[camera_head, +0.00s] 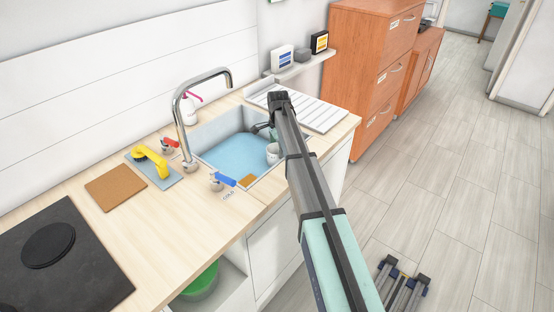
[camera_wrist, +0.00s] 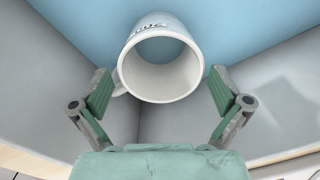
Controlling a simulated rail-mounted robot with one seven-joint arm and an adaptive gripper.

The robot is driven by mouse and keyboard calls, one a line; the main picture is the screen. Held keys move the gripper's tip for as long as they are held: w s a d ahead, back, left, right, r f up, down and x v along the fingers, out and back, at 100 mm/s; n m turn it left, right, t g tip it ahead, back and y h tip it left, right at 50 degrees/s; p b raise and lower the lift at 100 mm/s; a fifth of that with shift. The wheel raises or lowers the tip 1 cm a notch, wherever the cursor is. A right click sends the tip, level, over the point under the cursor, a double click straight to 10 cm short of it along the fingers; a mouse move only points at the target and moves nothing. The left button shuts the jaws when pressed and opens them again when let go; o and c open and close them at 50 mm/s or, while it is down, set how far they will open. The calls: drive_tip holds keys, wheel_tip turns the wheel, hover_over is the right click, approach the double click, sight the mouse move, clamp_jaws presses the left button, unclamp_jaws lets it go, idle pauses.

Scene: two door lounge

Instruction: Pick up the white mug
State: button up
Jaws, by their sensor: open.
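The white mug (camera_head: 272,152) stands in the blue-bottomed sink (camera_head: 228,150), near its right wall, partly hidden by my arm in the head view. In the wrist view the mug (camera_wrist: 160,62) shows its open rim toward the camera, with its handle at the left and dark lettering on its side. My gripper (camera_wrist: 160,95) is open, with one green-padded finger on each side of the mug's near part. The left finger is close to the handle; I cannot tell if they touch. In the head view my gripper (camera_head: 262,127) is mostly hidden by the arm.
A tall curved faucet (camera_head: 190,110) rises at the sink's left. A blue-handled tap (camera_head: 222,181) and a sponge (camera_head: 247,180) are at the near edge. A yellow brush (camera_head: 150,160) lies left, and a white ribbed drainboard (camera_head: 310,108) lies right. The sink walls are close around the gripper.

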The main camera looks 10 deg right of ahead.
wheel_tip(320, 180, down, 5)
drive_tip(key=shift+w+a+r+p, duration=0.1)
drive_tip(key=shift+p, duration=0.65)
drive_tip(key=c, duration=1.4)
